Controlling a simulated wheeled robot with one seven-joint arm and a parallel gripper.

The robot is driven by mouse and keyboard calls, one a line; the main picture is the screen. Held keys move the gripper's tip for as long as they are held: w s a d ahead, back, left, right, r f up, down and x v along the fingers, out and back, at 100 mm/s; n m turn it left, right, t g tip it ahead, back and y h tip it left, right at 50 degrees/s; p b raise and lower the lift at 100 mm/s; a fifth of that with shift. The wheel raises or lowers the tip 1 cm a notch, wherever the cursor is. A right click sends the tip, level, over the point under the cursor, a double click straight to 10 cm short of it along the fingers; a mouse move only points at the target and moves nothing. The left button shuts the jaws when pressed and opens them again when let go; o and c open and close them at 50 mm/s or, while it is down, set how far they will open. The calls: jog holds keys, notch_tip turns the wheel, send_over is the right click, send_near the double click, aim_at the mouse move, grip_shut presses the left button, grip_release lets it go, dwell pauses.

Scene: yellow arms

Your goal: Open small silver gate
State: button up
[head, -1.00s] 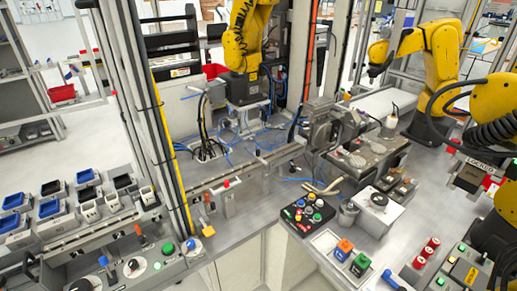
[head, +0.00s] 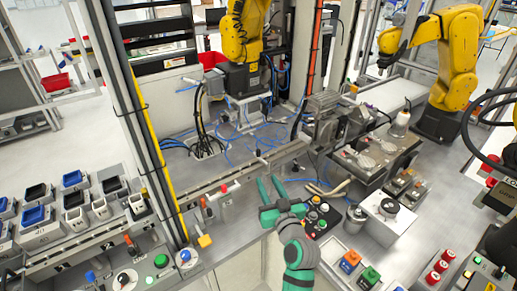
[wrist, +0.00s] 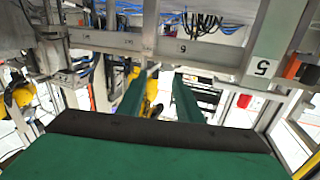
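My gripper (head: 271,188) is green, with two parallel fingers spread apart and nothing between them. It reaches in from the bottom of the head view, over the near part of the grey bench. In the wrist view its fingers (wrist: 163,82) point at a silver metal frame. A long silver rail (head: 228,178) runs across the bench just beyond the fingertips in the head view. I cannot tell which silver part is the small gate, and I see no clear contact.
A black button panel (head: 325,214) is close at the right of my gripper. A yellow arm (head: 240,38) stands behind the rail, and another (head: 455,60) at the right. A post with a yellow strip (head: 150,135) rises at the left. Blue bins (head: 38,216) sit far left.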

aim_at(259, 153)
jog(key=shift+n+y, duration=0.4)
jog(key=shift+n, duration=0.2)
jog(key=w+a+r, duration=0.1)
jog(key=w, duration=0.3)
jog(key=w+a+r, duration=0.1)
jog(key=w, duration=0.3)
jog(key=w+a+r, duration=0.1)
jog(key=w, duration=0.4)
jog(key=shift+a+r, duration=0.2)
jog(key=shift+r, duration=0.05)
jog(key=shift+c, duration=0.3)
grip_shut()
jog(key=shift+a, duration=0.1)
